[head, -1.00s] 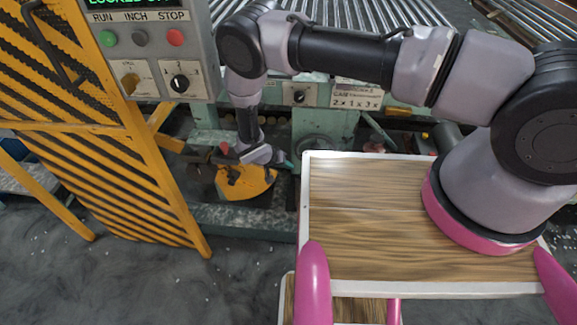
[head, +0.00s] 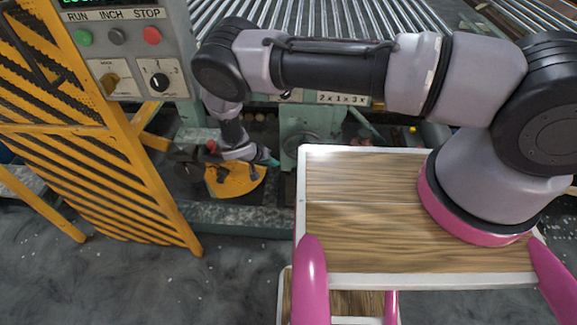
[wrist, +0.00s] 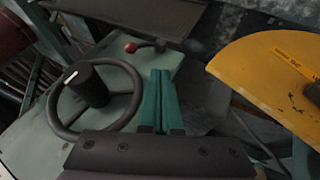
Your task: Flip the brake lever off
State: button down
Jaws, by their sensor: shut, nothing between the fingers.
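A short lever with a red ball knob (wrist: 131,47) stands on the pale green machine body in the wrist view, beyond my fingertips and to their left. What looks like the same red knob (head: 212,146) shows beside my wrist in the head view. No label on it is readable. My gripper (wrist: 160,78) has its teal fingers pressed together, empty, pointing toward the lever area and apart from the knob in the picture. In the head view my gripper (head: 273,161) is low over the yellow guard, partly hidden by my wrist.
A black handwheel (wrist: 95,98) is close left of my fingers. A yellow plate guard (wrist: 275,75) is to the right.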

jog(key=shift+w+d+f, duration=0.7)
jog(key=shift+d+f, duration=0.55)
jog(key=shift+d, duration=0.1)
jog(key=shift+w+d+f, duration=0.75)
jog(key=shift+d+f, duration=0.5)
jog(key=shift+d, duration=0.15)
jog(key=shift+w+d+f, duration=0.7)
jog(key=shift+d+f, duration=0.55)
jog(key=shift+d, duration=0.1)
jog(key=shift+d+f, duration=0.1)
jog(key=shift+d, duration=0.35)
